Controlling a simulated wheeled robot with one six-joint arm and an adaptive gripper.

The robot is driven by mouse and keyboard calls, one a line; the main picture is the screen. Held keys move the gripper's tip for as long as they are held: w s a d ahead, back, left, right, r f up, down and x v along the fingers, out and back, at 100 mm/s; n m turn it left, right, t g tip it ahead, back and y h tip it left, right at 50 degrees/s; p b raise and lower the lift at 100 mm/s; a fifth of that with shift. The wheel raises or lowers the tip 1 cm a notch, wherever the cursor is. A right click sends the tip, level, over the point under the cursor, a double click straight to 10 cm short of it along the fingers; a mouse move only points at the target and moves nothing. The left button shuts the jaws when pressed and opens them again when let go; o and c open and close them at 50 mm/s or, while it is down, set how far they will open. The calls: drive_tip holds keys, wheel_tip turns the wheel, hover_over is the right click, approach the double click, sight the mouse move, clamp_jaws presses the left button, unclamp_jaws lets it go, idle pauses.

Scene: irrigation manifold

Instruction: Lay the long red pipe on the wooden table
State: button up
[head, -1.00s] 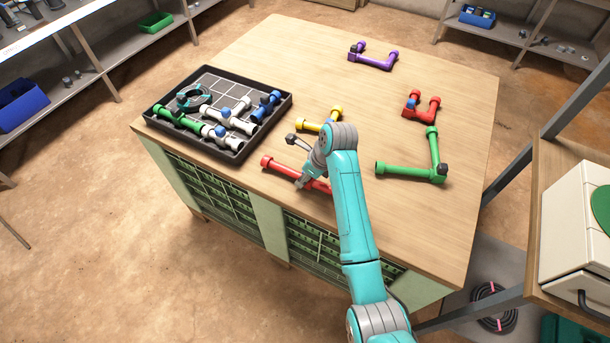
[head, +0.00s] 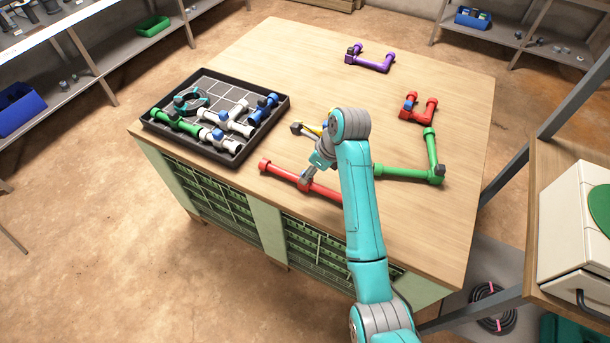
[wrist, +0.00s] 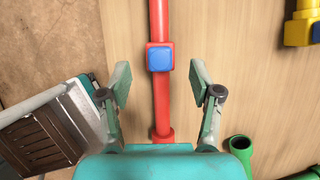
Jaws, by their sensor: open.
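The long red pipe (head: 280,171) lies flat along the front edge of the wooden table (head: 300,70). In the wrist view the red pipe (wrist: 161,105) runs up the middle, with a blue-faced red fitting on it and a wider collar near my gripper. My gripper (wrist: 160,85) is open, with one finger on each side of the pipe and clear gaps to both. In the head view my gripper (head: 309,175) is over the pipe's middle and hides part of it. Its exact height above the pipe is hard to tell.
A black tray (head: 282,112) with green, white and blue fittings stands to the left. A green pipe (head: 400,172), a short red pipe (head: 430,110) and a purple pipe (head: 372,65) lie right and behind. A yellow piece (wrist: 298,32) is close by, mostly hidden behind my arm in the head view.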

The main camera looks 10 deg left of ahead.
sight(317, 186)
drive_tip(key=shift+v, duration=2.75)
